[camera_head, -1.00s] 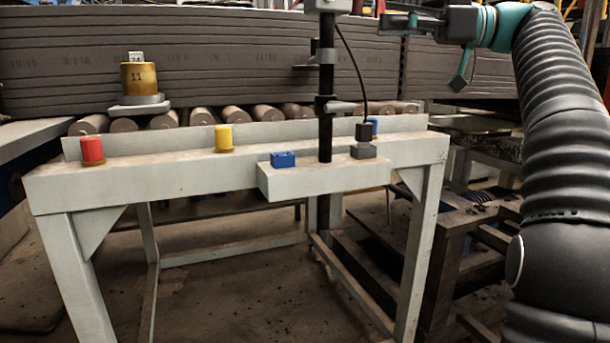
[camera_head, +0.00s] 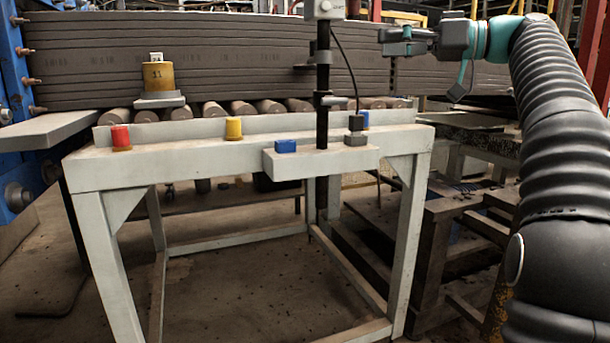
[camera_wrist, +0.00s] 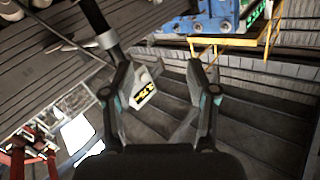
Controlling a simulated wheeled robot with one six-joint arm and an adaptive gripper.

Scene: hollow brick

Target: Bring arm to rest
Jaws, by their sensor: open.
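My gripper (camera_head: 384,42) is at the upper right of the head view, at the end of my raised black arm. It points left, above and to the right of the grey bench (camera_head: 120,172). In the wrist view my gripper (camera_wrist: 158,75) shows two fingers spread apart, open, with nothing between them. Behind the fingers are a small device with a lit display (camera_wrist: 145,92) and dark stacked layers. No object is held.
On the bench are a red button (camera_head: 120,138), a yellow button (camera_head: 233,128) and a blue block (camera_head: 285,146). A black post (camera_head: 323,95) rises from it. A brass weight (camera_head: 158,76) stands behind, near rollers. A blue machine frame (camera_head: 12,80) is at the left.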

